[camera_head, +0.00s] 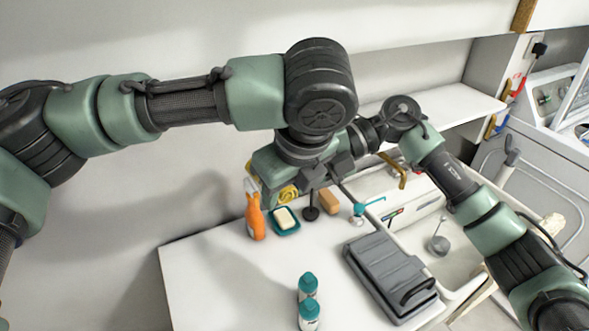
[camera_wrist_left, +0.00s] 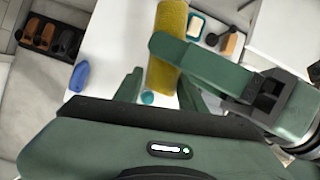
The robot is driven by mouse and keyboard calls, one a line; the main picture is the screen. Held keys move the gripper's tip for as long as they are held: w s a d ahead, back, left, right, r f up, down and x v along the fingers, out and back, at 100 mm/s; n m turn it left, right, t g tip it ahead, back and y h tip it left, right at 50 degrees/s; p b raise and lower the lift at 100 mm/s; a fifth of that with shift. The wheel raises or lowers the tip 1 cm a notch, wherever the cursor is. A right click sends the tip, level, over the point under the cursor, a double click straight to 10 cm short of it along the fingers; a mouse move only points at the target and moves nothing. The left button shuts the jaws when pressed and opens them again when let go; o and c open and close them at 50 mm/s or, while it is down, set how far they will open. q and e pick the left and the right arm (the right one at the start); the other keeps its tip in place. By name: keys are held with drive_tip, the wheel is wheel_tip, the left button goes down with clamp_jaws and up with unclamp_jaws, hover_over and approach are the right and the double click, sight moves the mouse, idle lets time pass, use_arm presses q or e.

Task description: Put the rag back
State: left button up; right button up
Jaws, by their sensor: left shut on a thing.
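The yellow rag (camera_head: 288,193) hangs at my left gripper (camera_head: 272,186), above the back of the white counter. In the left wrist view the rag (camera_wrist_left: 171,22) is a long yellow strip, its near end between the two green fingers of my left gripper (camera_wrist_left: 161,92), which is shut on it. My right gripper (camera_wrist_left: 200,62) reaches in from the right and lies across the rag in that view. Whether its jaws grip the rag cannot be told. In the head view the left wrist largely hides the right gripper.
On the white counter (camera_head: 215,270) stand an orange spray bottle (camera_head: 255,218), a soap dish (camera_head: 286,221), a brown block (camera_head: 329,201), two teal-capped bottles (camera_head: 308,300) and a grey case (camera_head: 388,277). A sink (camera_head: 440,255) is at right. A white shelf (camera_head: 455,108) overhangs behind.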

drive_tip(key=c, duration=1.2)
drive_tip(key=o, duration=1.2)
drive_tip(key=shift+d, duration=0.15)
